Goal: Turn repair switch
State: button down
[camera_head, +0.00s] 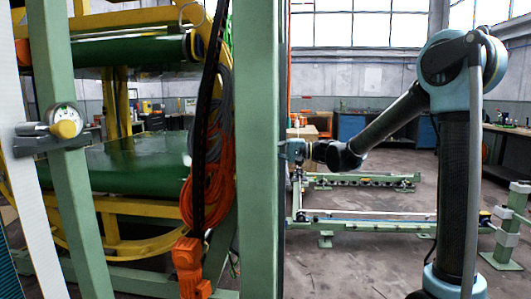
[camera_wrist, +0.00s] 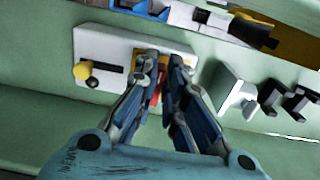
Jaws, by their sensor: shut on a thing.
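The repair switch, a red handle (camera_wrist: 155,96) on a yellow plate (camera_wrist: 136,60), sits on a white plate (camera_wrist: 105,45) fixed to a green panel in the wrist view. My gripper (camera_wrist: 164,68) is shut on the red handle, with a fingertip on each side. The fingers hide most of the switch, so the handle's angle is hard to tell. In the head view, my arm reaches left and my gripper is mostly hidden behind the green post (camera_head: 259,150); the switch cannot be seen there.
A yellow knob (camera_wrist: 82,70) sits left on the same plate. A white bracket (camera_wrist: 232,95) and black clips (camera_wrist: 272,97) stand right of my gripper. The head view shows a yellow ring frame with green rollers, orange cables (camera_head: 207,180) and a low green floor frame (camera_head: 365,215).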

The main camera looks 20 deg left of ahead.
jog(key=shift+d+f, duration=0.1)
jog(key=shift+f, duration=0.05)
jog(key=c, duration=1.7)
grip_release()
jog(key=v, duration=1.2)
jog(key=shift+w, duration=0.1)
